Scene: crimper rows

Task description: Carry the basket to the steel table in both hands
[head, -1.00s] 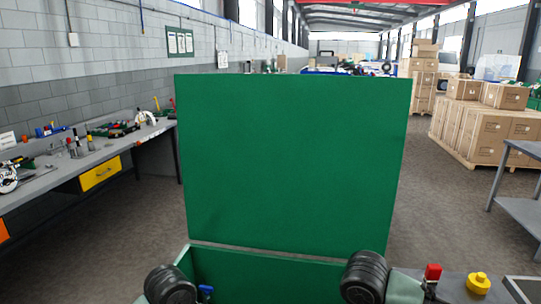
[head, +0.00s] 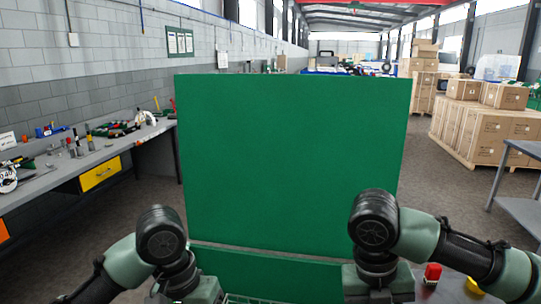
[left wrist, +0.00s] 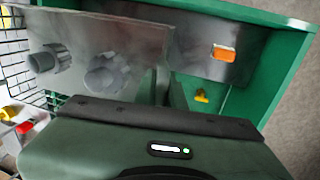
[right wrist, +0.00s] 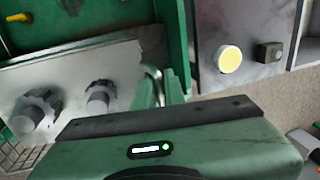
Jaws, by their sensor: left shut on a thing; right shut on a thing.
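The basket (head: 246,298) shows only as a strip of wire mesh at the bottom of the head view, between my arms. Its wire side also shows at the left of the left wrist view (left wrist: 14,62) and at the lower left of the right wrist view (right wrist: 20,157). My left gripper (left wrist: 168,92) and my right gripper (right wrist: 160,88) are both shut, apparently on the basket's two sides. A bent metal bar shows by the right fingers. The exact grip is mostly hidden by the gripper bodies. A grey metal table (head: 524,150) stands at the right edge.
A tall green panel (head: 290,160) stands upright right in front of me, above a green box. A red button (head: 432,272) and a yellow one sit at lower right. A workbench (head: 65,178) runs along the left wall. Crated boxes (head: 490,130) stand at right. Floor shows either side.

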